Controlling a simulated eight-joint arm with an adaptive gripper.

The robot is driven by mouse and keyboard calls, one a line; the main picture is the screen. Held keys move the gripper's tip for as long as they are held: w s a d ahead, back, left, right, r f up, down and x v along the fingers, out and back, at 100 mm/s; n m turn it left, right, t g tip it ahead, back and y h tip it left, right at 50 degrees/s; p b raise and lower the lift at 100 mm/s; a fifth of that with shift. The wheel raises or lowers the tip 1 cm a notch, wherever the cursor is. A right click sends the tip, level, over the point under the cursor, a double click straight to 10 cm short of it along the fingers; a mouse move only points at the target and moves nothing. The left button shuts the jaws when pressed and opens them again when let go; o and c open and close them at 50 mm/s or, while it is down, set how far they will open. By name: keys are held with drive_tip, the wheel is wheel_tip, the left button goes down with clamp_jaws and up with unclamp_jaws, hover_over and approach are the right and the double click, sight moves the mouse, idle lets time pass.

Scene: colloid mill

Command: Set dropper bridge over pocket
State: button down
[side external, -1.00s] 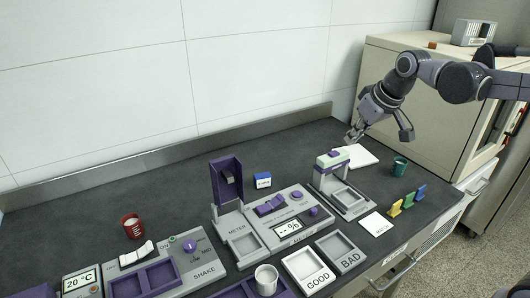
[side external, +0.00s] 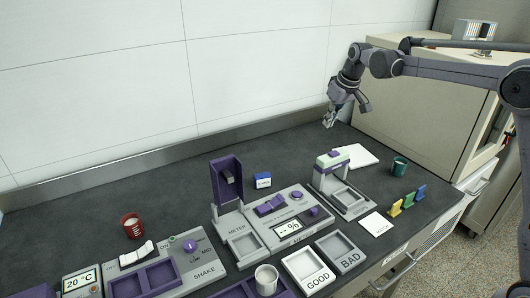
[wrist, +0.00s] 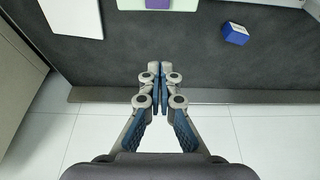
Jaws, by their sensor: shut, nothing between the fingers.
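The dropper bridge (side external: 332,164), a grey upright frame with a pale green top and a purple block, stands on a grey base at the right of the bench. A square pocket (side external: 350,198) lies in that base, in front of the bridge. The bridge's green and purple top also shows at the upper edge of the wrist view (wrist: 182,4). My gripper (side external: 329,122) is shut and empty, above the back of the bench behind the bridge and apart from it. In the wrist view, its fingertips (wrist: 159,68) meet over bare dark bench.
A white pad (side external: 357,156) lies right of the bridge, with a green cup (side external: 400,166) farther right. A blue box (side external: 263,180) stands left. The METER unit (side external: 238,225) rises with a purple upright. The back of the bench near the wall is clear.

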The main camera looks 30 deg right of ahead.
idle(0.3)
hover_over(331, 169)
drive_tip(key=w+d, duration=0.2)
drive_tip(key=w, duration=0.3)
wheel_tip(331, 169, down, 9)
drive_tip(key=shift+f, duration=0.2)
drive_tip(key=shift+s+d, duration=0.1)
drive_tip(key=s, duration=0.9)
drive_tip(key=shift+s, duration=0.4)
